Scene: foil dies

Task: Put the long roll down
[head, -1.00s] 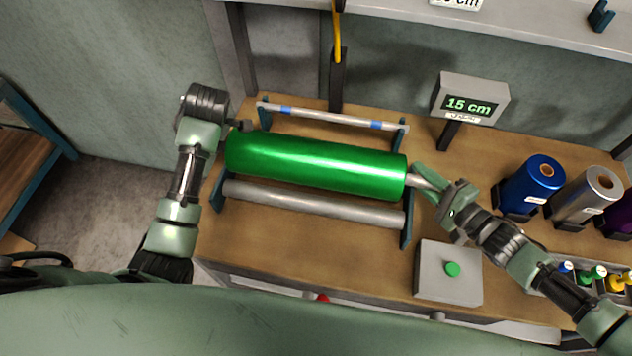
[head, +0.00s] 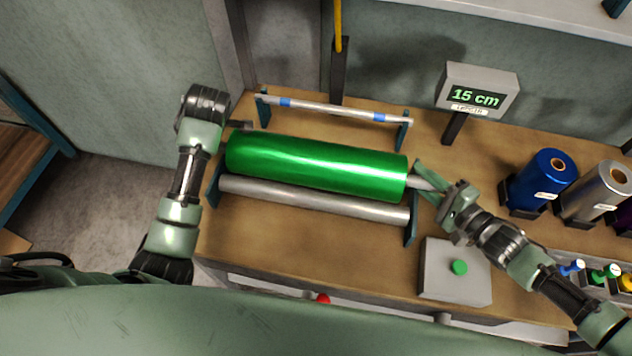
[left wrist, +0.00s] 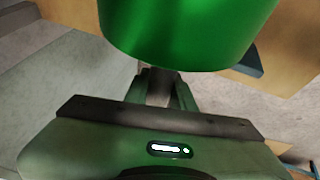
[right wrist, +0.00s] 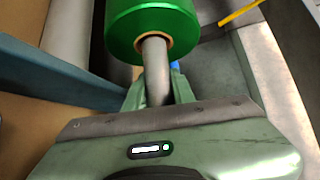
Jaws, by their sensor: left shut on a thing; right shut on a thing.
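The long green foil roll (head: 315,165) lies level, left to right, above the rack between the steel roller and the thin rear bar. A grey shaft end sticks out at its right. My right gripper (head: 428,184) is shut on that shaft end, and the grip also shows in the right wrist view (right wrist: 156,92). My left gripper (left wrist: 160,88) is shut on the shaft at the roll's left end, just outside the green foil (left wrist: 185,30). In the head view the left fingers are mostly hidden. Whether the roll touches the rack is unclear.
The steel roller (head: 310,197) and thin bar with blue bands (head: 335,109) flank the roll. A display reading 15 cm (head: 475,98), a blue roll (head: 540,180), a silver roll (head: 598,193) and a box with a green button (head: 455,285) stand on the right. Bare bench lies in front.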

